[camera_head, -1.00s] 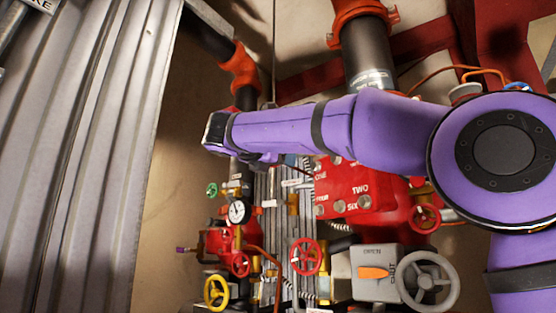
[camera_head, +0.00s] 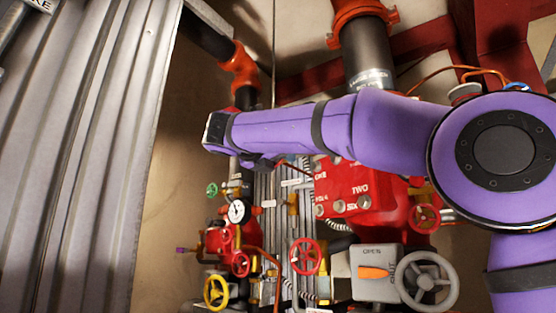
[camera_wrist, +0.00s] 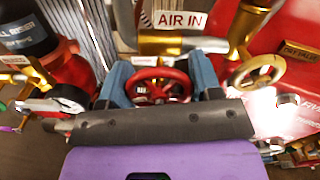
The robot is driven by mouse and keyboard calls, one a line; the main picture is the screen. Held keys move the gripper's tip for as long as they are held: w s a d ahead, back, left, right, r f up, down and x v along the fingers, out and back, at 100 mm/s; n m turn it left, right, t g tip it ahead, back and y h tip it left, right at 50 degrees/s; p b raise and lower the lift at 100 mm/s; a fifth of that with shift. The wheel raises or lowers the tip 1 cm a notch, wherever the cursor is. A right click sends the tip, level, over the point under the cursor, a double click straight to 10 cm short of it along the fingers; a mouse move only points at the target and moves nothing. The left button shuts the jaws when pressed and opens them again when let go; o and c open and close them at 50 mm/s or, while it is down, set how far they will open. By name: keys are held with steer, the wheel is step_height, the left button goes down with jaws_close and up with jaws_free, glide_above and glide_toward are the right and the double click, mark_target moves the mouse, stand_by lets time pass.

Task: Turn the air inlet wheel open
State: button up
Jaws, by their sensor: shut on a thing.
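The air inlet wheel (camera_wrist: 158,74) is a small red handwheel below a white "AIR IN" label (camera_wrist: 181,20) in the wrist view. My gripper (camera_wrist: 161,78) has its two blue-grey fingers on the left and right sides of this wheel and is shut on it. The wheel's lower part is partly hidden by the dark gripper body. A brass and steel pipe (camera_wrist: 180,44) runs just behind and above the wheel. In the head view my purple arm covers this area, and neither my fingers nor this wheel can be made out.
A brass wheel (camera_wrist: 257,71) labelled "DRY VALVE" is close on the right. In the head view, a yellow wheel (camera_head: 216,291), a red wheel (camera_head: 305,257), a pressure gauge (camera_head: 237,211) and a grey OPEN/SHUT box (camera_head: 372,272) crowd below my arm. Corrugated metal (camera_head: 80,160) stands left.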

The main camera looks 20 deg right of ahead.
steer(key=o, duration=0.9)
steer(key=shift+a, duration=0.1)
steer(key=v, duration=1)
steer(key=shift+s+a, duration=0.25)
steer(key=shift+a, duration=0.05)
